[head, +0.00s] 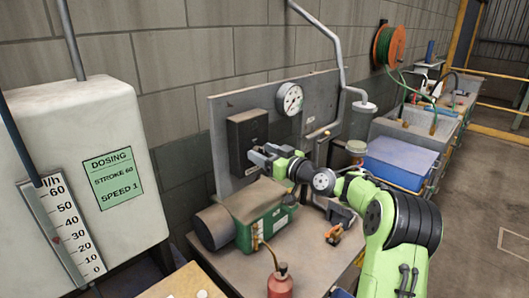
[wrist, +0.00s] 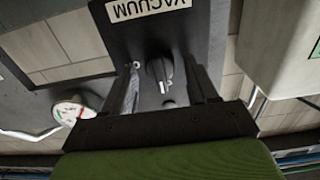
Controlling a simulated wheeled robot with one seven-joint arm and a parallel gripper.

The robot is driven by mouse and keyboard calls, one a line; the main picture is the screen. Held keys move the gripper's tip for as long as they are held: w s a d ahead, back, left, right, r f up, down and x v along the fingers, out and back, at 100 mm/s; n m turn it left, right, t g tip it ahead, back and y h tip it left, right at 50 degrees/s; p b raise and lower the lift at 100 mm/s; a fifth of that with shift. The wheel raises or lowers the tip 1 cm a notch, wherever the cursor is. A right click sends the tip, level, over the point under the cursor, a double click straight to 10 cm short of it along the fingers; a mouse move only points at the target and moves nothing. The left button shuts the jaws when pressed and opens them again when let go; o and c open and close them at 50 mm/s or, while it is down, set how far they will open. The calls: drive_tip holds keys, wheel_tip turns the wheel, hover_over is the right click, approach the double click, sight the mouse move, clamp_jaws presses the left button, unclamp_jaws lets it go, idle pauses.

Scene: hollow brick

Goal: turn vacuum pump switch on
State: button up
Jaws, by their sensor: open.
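The vacuum switch is a dark rotary knob (wrist: 160,72) with a white pointer mark, on a black box (head: 246,133) fixed to a grey panel. In the wrist view, a VACUUM label (wrist: 148,8) reads upside down on the box. My gripper (head: 262,155) is open in front of the box. In the wrist view, its fingers (wrist: 166,82) stand on either side of the knob, with gaps visible. I cannot tell how deep they reach around it. In the head view, the knob is hidden or too small to see. The green vacuum pump (head: 265,213) sits on the bench below.
A dial gauge (head: 289,99) is on the panel right of the box. A grey pipe (head: 341,80) runs down near the panel. A red bottle (head: 281,284) stands at the bench front. A white dosing tank (head: 85,165) is at left, a blue bin (head: 398,165) at right.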

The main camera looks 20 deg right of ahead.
drive_tip(key=c, duration=1)
drive_tip(key=shift+m, duration=0.4)
drive_tip(key=m, duration=0.3)
drive_tip(key=shift+m, duration=0.4)
drive_tip(key=m+p, duration=0.2)
drive_tip(key=m, duration=0.2)
drive_tip(key=shift+d+m, duration=0.15)
drive_tip(key=shift+m, duration=0.15)
drive_tip(key=shift+w+d+f+m+p, duration=0.1)
drive_tip(key=shift+m+p, duration=1.2)
drive_tip(key=shift+m, duration=0.85)
drive_tip(key=shift+f+m+p, duration=0.1)
drive_tip(key=shift+m+p, duration=1.2)
drive_tip(key=shift+m, duration=0.85)
drive_tip(key=shift+f, duration=0.1)
